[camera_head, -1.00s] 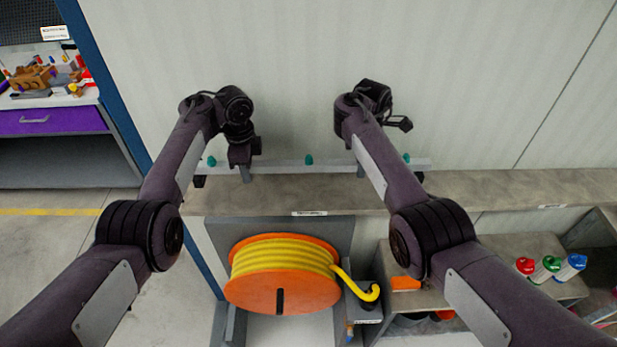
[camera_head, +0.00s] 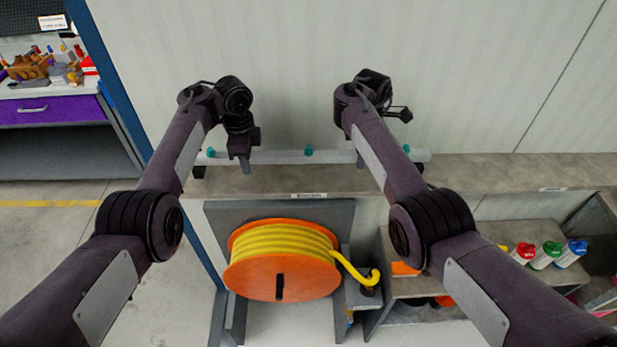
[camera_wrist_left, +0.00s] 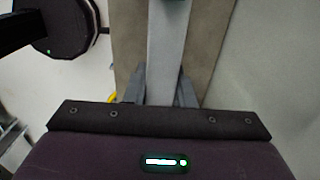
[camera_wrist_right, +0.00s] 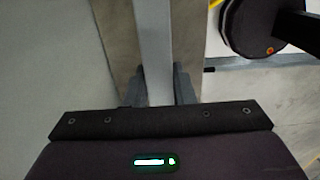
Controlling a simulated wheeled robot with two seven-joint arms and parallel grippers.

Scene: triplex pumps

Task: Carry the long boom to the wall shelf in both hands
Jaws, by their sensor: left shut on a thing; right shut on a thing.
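The long boom (camera_head: 285,157) is a pale grey bar with small teal fittings. In the head view it runs level from left to right along the wall, over the stone-grey wall shelf (camera_head: 270,181). My left gripper (camera_head: 246,165) is shut on its left part. My right gripper (camera_head: 362,160) is shut on its right part, mostly hidden behind my forearm. The boom also passes between the fingers in the left wrist view (camera_wrist_left: 165,50) and the right wrist view (camera_wrist_right: 154,50). Whether the boom touches the shelf or hangs just above it, I cannot tell.
An orange reel with yellow hose (camera_head: 283,262) stands below the shelf. Red, green and blue-capped bottles (camera_head: 546,254) sit in a lower bay at right. A workbench with a purple drawer (camera_head: 50,110) is at far left. The shelf's right stretch is bare.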

